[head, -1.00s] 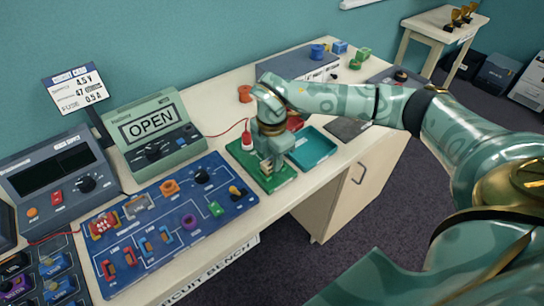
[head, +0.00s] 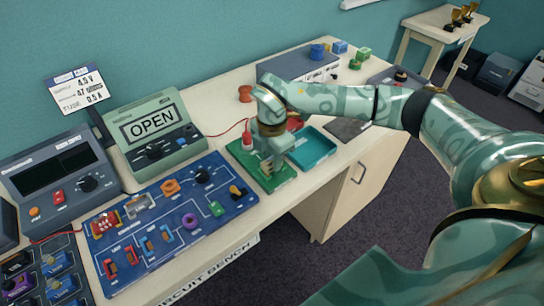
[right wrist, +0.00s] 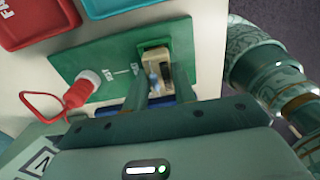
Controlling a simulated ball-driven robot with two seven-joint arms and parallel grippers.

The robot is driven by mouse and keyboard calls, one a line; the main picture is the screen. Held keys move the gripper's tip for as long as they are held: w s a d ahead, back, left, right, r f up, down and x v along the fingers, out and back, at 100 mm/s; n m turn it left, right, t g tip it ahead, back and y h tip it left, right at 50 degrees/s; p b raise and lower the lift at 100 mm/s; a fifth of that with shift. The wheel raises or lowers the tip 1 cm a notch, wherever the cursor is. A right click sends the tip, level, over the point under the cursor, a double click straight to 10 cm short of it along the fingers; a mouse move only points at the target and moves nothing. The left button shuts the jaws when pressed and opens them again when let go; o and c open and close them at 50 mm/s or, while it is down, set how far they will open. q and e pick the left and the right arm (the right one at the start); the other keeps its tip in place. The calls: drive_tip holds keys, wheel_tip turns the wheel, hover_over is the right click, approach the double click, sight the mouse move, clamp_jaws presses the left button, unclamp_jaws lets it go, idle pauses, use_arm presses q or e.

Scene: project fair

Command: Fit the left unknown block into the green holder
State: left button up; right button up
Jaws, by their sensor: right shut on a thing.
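The green holder is a flat green board (head: 286,181) near the front edge of the bench; it also shows in the right wrist view (right wrist: 111,54). My right gripper (head: 268,166) is over its right part, pointing down. In the right wrist view, my right gripper (right wrist: 161,88) is shut on a small beige block (right wrist: 154,54) at the board. The fingers cover part of the block, and I cannot tell whether it is fully seated. A red probe (right wrist: 82,92) with a red lead stands on the board's left part. My left gripper is not in view.
A teal tray (head: 329,153) and a red tray (right wrist: 32,20) lie beside the board. A blue circuit board (head: 130,226) with several parts is at the left. A green meter (head: 160,151) reading OPEN stands behind it. A grey box (head: 291,65) stands at the back.

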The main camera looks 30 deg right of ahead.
drive_tip(key=shift+f, duration=0.7)
idle(0.4)
drive_tip(key=o, duration=1.5)
drive_tip(key=shift+o, duration=0.2)
drive_tip(key=shift+r, duration=0.1)
wheel_tip(320, 180, up, 8)
drive_tip(key=p, duration=0.6)
drive_tip(key=shift+p, duration=0.35)
